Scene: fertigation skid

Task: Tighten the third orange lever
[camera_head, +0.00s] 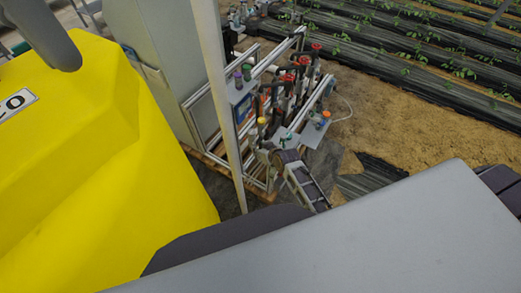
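The skid's valve and pipe cluster (290,90) stands at the middle of the view, small and crowded. Several red-orange handles (304,61) show on dark upright pipes. An orange cap (325,115) sits at the right and a yellow one (262,120) at the front. I cannot tell which part is the third orange lever. My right gripper (271,147) appears to be at the front of the skid, close below the yellow cap. Its fingers are too small and mixed with the fittings to show their opening or any contact. My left gripper is not in view.
A large yellow tank (75,150) fills the left. A pale post (220,90) crosses in front of the skid's metal frame (200,105). A grey cabinet (155,55) stands behind. Sandy ground (410,125) and planted black-covered rows (440,80) lie to the right.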

